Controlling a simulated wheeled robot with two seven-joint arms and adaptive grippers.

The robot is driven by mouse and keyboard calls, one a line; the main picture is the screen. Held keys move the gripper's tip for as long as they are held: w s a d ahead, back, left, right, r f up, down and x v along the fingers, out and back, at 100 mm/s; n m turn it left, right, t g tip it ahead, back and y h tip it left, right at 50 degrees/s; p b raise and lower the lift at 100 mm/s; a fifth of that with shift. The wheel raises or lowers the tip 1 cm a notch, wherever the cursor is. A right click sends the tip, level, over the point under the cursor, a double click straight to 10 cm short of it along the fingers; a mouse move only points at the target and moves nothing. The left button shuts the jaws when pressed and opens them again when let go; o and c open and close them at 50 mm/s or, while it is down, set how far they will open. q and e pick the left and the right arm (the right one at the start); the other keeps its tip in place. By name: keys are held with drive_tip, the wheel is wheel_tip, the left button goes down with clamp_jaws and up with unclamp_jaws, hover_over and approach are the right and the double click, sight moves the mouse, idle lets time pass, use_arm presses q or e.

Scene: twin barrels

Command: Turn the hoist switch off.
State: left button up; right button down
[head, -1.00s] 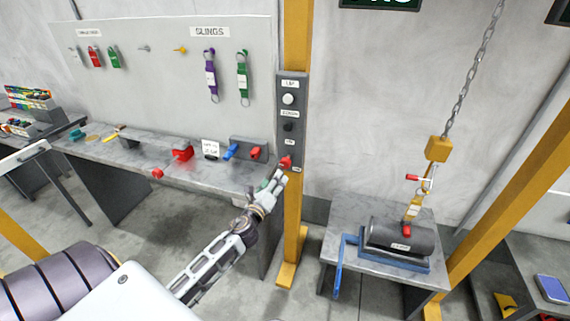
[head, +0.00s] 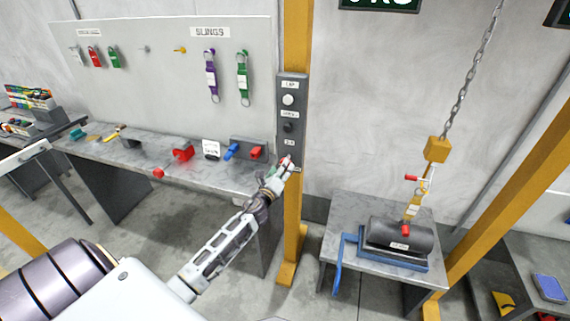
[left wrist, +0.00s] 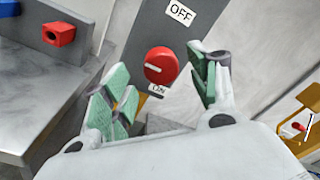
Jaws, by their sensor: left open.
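The hoist switch is a red round knob (left wrist: 161,66) with a white mark, low on a grey control panel (head: 291,100). The mark lies on the knob's left half. My left gripper (left wrist: 160,88) is open, its green-padded fingers on either side of the knob with visible gaps. In the head view my left gripper (head: 284,171) covers most of the knob. My right gripper is out of view.
The panel hangs on a yellow post (head: 292,220). A workbench (head: 135,150) with red and blue clamp-like parts stands to its left. To the right, a dark barrel (head: 400,236) sits on a small table under the hoist chain (head: 465,80).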

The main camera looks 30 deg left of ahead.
use_arm(q)
drive_tip(key=shift+w+a, duration=0.2)
drive_tip(key=shift+w, duration=0.9)
drive_tip(key=shift+w+a, duration=0.2)
drive_tip(key=shift+w, duration=0.85)
drive_tip(key=c, duration=1)
drive_tip(key=shift+c, duration=0.2)
